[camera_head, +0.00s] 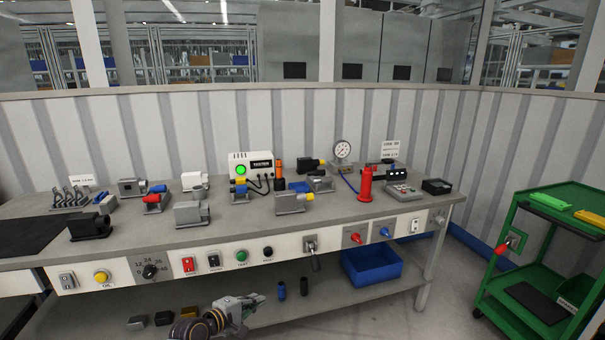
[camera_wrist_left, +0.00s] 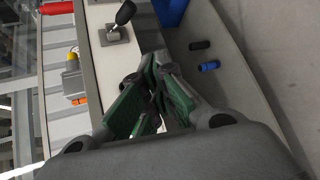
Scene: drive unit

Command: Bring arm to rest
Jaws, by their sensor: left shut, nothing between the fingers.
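My left gripper (camera_head: 257,299) shows at the bottom of the head view, in front of the workbench (camera_head: 330,225) and below its front panel. It is shut and empty. In the left wrist view, the green-padded fingers of the left gripper (camera_wrist_left: 155,72) come together with no object between them. A lever switch (camera_head: 311,246) on the bench panel is up and to the right of the gripper; the lever switch (camera_wrist_left: 115,34) also shows beyond the fingers in the left wrist view. My right gripper is not in view.
A lower shelf (camera_head: 335,301) holds a blue bin (camera_head: 371,271), small cylinders (camera_head: 304,286) and small blocks (camera_head: 164,318). The bench top carries several fixtures, a tester box (camera_head: 250,168) and a red cylinder (camera_head: 365,184). A green cart (camera_head: 545,262) stands right. Floor between is clear.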

